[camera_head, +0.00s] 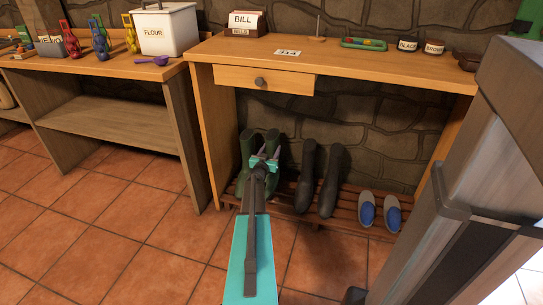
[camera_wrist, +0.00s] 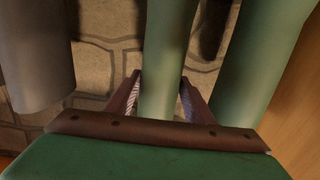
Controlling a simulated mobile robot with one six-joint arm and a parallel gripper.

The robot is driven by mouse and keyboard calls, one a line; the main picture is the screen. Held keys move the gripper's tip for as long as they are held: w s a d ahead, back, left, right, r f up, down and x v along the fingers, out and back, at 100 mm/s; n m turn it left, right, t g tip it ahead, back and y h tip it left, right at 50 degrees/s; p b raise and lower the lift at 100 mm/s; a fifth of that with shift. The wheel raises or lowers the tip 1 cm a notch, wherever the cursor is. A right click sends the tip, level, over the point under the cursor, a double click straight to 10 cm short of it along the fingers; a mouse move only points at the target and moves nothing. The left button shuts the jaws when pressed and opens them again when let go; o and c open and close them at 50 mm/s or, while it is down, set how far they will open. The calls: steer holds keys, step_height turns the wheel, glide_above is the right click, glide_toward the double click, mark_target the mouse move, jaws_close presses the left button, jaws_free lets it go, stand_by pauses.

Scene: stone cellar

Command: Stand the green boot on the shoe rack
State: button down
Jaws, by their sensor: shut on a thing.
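Two tall green boots stand side by side at the left end of the brown slatted shoe rack (camera_head: 340,206) in the head view. The left one (camera_head: 245,150) shows beside my arm; the right one (camera_head: 272,142) is partly behind my gripper (camera_head: 263,161). In the wrist view, my gripper (camera_wrist: 160,98) is shut on a green boot's shaft (camera_wrist: 163,55), one finger on each side. The other green boot (camera_wrist: 252,70) is close on the right there. The boots' soles are largely hidden, so I cannot tell whether the held one touches the rack.
Two dark boots (camera_head: 307,178) and grey-blue slippers (camera_head: 366,207) occupy the rack further right. The desk (camera_head: 370,61) spans above, with its side panel (camera_head: 208,130) near the green boots. A grey cabinet-like block (camera_head: 460,190) stands at right. Tiled floor (camera_head: 130,230) is clear at left.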

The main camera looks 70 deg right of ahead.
steer(key=shift+f, duration=0.95)
steer(key=shift+f+b, duration=0.15)
steer(key=shift+b, duration=0.15)
steer(key=c, duration=0.8)
jaws_free()
steer(key=shift+c, duration=0.2)
steer(key=shift+a, duration=0.7)
steer(key=a+p, duration=0.3)
steer(key=a, duration=0.7)
steer(key=shift+s+a+r, duration=0.25)
steer(key=shift+s+a, duration=0.05)
steer(key=shift+s, duration=0.05)
